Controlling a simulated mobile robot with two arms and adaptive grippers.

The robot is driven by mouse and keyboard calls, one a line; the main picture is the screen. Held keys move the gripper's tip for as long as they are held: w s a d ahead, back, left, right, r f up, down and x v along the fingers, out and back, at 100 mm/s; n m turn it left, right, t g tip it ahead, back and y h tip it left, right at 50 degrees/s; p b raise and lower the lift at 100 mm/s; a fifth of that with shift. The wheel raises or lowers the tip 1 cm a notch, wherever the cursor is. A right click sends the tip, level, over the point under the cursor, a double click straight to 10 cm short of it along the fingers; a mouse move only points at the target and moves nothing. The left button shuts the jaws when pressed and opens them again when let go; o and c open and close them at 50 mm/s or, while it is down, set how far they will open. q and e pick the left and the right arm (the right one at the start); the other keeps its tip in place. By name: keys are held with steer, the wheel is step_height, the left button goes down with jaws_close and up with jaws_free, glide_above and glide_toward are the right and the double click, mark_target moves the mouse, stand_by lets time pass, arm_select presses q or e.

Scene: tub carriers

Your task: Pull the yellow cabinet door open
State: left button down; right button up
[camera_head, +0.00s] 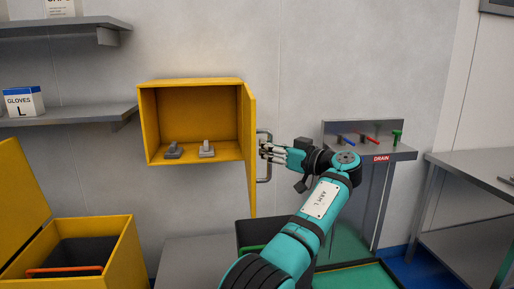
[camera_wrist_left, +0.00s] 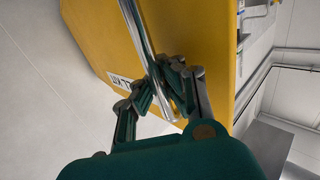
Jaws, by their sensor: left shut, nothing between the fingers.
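The yellow cabinet (camera_head: 190,84) hangs on the wall, its inside showing. Its yellow door (camera_head: 250,140) stands swung out at the right side, seen nearly edge-on; its face also fills the upper part of the left wrist view (camera_wrist_left: 200,40). The metal bar handle (camera_head: 264,180) is on the door's right face and shows in the left wrist view (camera_wrist_left: 136,30). My left gripper (camera_head: 264,148) is at the handle, shut with nothing gripped. Its fingers (camera_wrist_left: 168,88) are close against the bar; whether they loop around it I cannot tell. My right gripper is out of view.
Two grey clamp-like items (camera_head: 206,149) stand inside the cabinet. An open yellow bin (camera_head: 115,240) is below left. Shelves (camera_head: 60,115) with a glove box (camera_head: 22,102) are at left. A drain panel (camera_head: 375,135) with colored valves and a steel table (camera_head: 480,170) are at right.

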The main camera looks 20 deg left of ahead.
arm_select(q)
steer(key=shift+w+d+f, duration=0.15)
steer(key=shift+w+d, duration=0.1)
steer(key=shift+d, duration=0.2)
steer(key=shift+w+d+f, duration=0.1)
steer(key=shift+w+d, duration=0.1)
steer(key=shift+d, duration=0.2)
steer(key=shift+d+f, duration=0.1)
steer(key=shift+f, duration=0.05)
steer(key=c, duration=2)
jaws_free()
steer(key=o, duration=0.5)
steer(key=shift+d+r, duration=0.25)
steer(key=shift+c, duration=0.2)
steer(key=shift+o, duration=1)
steer(key=shift+r, duration=0.1)
steer(key=shift+a, duration=0.2)
